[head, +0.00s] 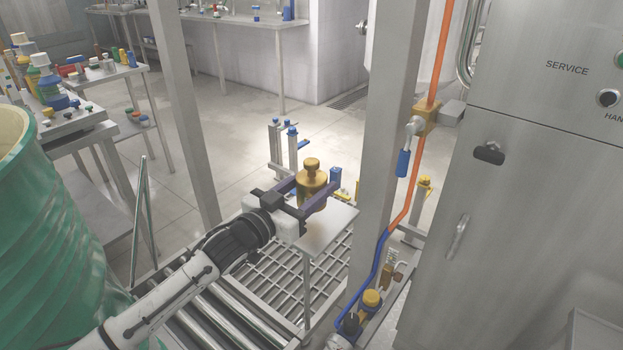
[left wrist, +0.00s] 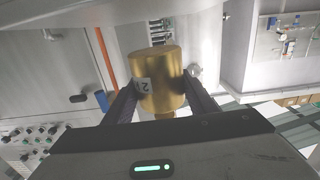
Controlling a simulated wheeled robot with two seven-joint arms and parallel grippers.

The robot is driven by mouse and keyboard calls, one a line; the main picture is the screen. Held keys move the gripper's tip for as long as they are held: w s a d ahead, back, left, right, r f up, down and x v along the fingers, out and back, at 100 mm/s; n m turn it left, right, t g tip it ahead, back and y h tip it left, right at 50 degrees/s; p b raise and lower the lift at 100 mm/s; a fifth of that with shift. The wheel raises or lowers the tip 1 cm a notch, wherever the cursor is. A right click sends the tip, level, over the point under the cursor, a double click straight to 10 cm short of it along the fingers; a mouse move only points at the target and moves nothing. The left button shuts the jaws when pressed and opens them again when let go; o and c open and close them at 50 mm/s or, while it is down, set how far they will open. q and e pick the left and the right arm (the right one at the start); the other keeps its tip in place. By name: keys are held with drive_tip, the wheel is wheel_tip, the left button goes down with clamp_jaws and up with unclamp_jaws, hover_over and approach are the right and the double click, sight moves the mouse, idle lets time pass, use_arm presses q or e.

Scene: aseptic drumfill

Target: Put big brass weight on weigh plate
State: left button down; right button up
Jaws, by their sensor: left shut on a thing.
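The big brass weight (head: 312,184) is a gold cylinder with a knob on top. My left gripper (head: 305,190) is shut on it, with one finger on each side of its body. I cannot tell which surface is the weigh plate. My right gripper is not in view.
A steel post (head: 385,150) with an orange and blue hose (head: 408,210) stands just right of the weight. A green drum (head: 50,240) stands at left, and a grey service cabinet (head: 520,200) at right. Rollers and a grating (head: 270,270) lie below the arm.

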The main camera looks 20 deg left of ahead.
use_arm(q)
drive_tip(key=shift+d+f, duration=0.1)
drive_tip(key=shift+f, duration=1.15)
drive_tip(key=shift+f+b, duration=0.1)
drive_tip(key=shift+b, duration=0.2)
drive_tip(key=c, duration=1.1)
unclamp_jaws()
drive_tip(key=shift+f, duration=0.65)
drive_tip(key=o, duration=0.3)
drive_tip(key=shift+s, duration=0.1)
drive_tip(key=shift+o, duration=0.2)
